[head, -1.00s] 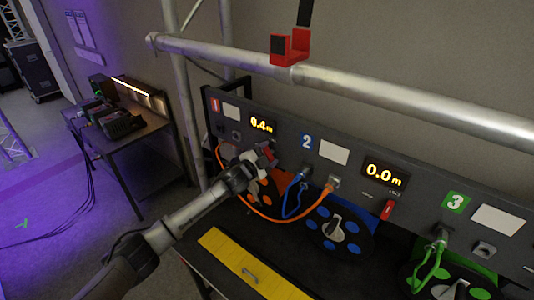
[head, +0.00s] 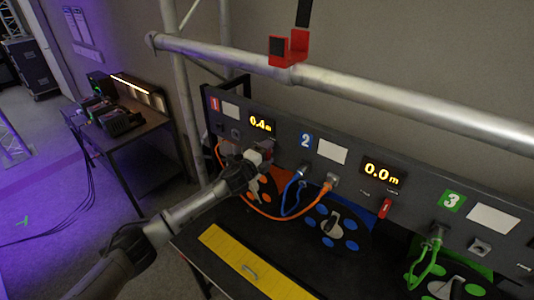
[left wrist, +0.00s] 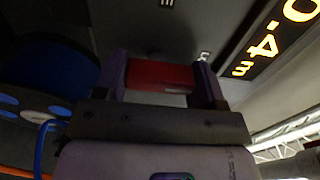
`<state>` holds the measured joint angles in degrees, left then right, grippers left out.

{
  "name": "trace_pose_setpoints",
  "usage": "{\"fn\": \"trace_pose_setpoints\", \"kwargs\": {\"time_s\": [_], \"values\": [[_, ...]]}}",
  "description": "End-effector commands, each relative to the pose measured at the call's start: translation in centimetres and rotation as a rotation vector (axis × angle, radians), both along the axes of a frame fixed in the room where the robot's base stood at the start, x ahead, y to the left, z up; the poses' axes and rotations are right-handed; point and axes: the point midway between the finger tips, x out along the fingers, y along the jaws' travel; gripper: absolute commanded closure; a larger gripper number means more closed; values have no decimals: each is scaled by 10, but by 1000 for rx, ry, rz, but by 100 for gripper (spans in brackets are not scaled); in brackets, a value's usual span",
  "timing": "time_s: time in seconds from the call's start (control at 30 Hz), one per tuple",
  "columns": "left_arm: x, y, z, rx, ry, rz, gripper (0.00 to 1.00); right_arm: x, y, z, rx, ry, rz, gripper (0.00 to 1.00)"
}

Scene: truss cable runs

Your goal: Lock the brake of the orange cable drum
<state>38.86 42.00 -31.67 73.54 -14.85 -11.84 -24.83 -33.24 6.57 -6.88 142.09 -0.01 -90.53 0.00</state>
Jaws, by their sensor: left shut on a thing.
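The orange cable drum (head: 266,186) sits under the panel section marked 1, largely covered by my left arm. Its display (head: 262,123) reads 0.4 m. My left gripper (head: 268,150) is at the panel just below that display. In the left wrist view its two fingers (left wrist: 161,78) are shut on a red brake lever (left wrist: 160,74). The lever is mostly hidden by the gripper in the head view. The orange cable (head: 282,217) runs from the drum side to a socket beside the number 2. My right gripper is not in view.
The blue drum (head: 324,243) has its own red lever (head: 385,208) and a 0.0 m display (head: 382,172). The green drum (head: 418,273) is at the right. A yellow cover (head: 242,262) lies in front.

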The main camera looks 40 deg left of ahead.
Motion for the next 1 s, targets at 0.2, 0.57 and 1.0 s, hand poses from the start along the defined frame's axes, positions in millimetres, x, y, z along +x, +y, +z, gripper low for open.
{"fn": "trace_pose_setpoints", "kwargs": {"time_s": [0.2,0.57,1.0], "values": [[0,0,0,16,0,-1,60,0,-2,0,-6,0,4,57],[0,0,0,18,0,0,30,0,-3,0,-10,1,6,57],[0,0,0,14,0,0,11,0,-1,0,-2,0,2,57]]}}
